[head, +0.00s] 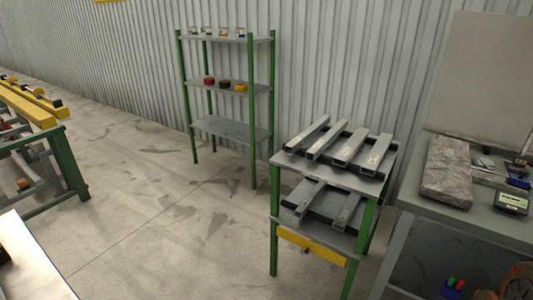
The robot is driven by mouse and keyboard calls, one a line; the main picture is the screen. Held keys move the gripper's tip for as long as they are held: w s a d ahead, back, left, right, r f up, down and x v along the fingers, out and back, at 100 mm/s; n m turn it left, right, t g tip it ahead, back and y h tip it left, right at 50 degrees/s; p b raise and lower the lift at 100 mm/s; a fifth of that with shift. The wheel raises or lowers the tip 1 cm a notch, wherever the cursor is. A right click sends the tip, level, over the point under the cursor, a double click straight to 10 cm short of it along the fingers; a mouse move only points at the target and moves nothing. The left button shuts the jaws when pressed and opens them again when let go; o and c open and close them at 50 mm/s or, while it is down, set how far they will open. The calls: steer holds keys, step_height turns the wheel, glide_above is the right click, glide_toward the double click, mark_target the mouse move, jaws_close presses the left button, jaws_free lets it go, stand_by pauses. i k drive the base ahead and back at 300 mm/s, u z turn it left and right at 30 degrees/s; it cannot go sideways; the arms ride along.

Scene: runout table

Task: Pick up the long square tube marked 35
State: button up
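Several grey square tubes lie side by side on the top of a green-legged stand (285,164) at the right of the head view. From left to right, these are a first tube (307,134), a second tube (325,140), a third tube (349,148) and a far right tube (375,155). A lower left tube (303,197) and a lower right tube (347,211) lie on the shelf below. Faint marks show on some tubes, but they are too small to read, so I cannot tell which is marked 35. My gripper is not in view.
A green shelf rack (228,87) stands behind, by the corrugated wall. A grey workbench (480,222) with a stone-like block (447,170) is close on the stand's right. A green frame with yellow bars (30,105) stands far left. The floor (150,220) between is clear.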

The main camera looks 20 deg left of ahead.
mark_target(291, 148)
steer(key=u, duration=0.3)
steer(key=k, duration=0.55)
steer(key=z, duration=0.5)
steer(key=i, duration=0.95)
steer(key=u, duration=0.4)
steer(key=i, duration=1)
steer(key=u, duration=0.8)
